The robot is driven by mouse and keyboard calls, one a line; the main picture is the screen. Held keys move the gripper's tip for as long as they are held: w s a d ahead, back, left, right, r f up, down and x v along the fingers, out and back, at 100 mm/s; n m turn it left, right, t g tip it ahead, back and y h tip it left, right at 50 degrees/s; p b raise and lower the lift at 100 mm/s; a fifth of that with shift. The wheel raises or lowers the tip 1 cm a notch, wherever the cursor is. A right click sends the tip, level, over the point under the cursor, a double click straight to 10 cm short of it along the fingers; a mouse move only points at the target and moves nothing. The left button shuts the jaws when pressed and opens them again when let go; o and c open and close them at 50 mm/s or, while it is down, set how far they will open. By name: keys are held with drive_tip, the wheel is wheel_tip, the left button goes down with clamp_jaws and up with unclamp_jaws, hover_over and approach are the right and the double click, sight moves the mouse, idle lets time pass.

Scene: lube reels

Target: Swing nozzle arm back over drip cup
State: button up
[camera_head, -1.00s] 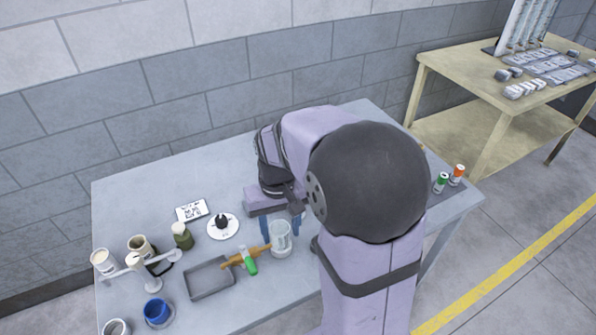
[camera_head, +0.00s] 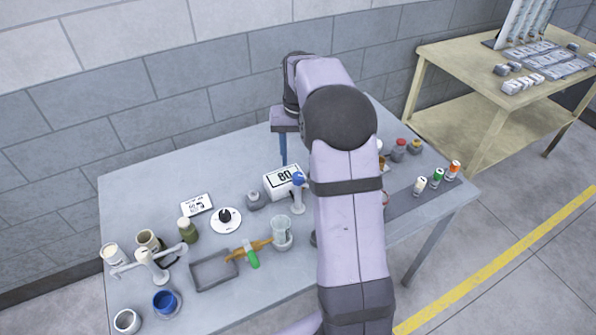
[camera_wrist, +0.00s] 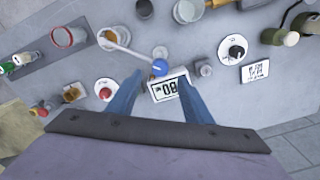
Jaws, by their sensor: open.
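A white nozzle arm (camera_wrist: 128,47) shows in the wrist view. It runs left from a white post with a blue knob (camera_wrist: 160,67) towards a round tan-rimmed cup (camera_wrist: 110,39); I cannot tell if its tip is above that cup. In the head view the blue knob (camera_head: 298,179) and post stand beside the "80" sign, and my arm hides the rest. I cannot tell for sure which cup is the drip cup; a clear cup (camera_head: 282,232) stands in front of the post. My gripper (camera_wrist: 160,75) is open and empty, its fingers around the sign and knob in view; in the head view it is behind the sign (camera_head: 283,162).
The "80" sign (camera_head: 283,181) and a grey weight (camera_head: 255,200) stand close to the post. A white disc with a black knob (camera_head: 226,220) lies left. A grey tray (camera_head: 213,270), a white two-armed stand (camera_head: 151,262) and several cups fill the left front. The back left table is clear.

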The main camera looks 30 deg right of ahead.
sight(298, 175)
drive_tip(key=shift+f+p, duration=1)
drive_tip(key=shift+f, duration=2.35)
clamp_jaws()
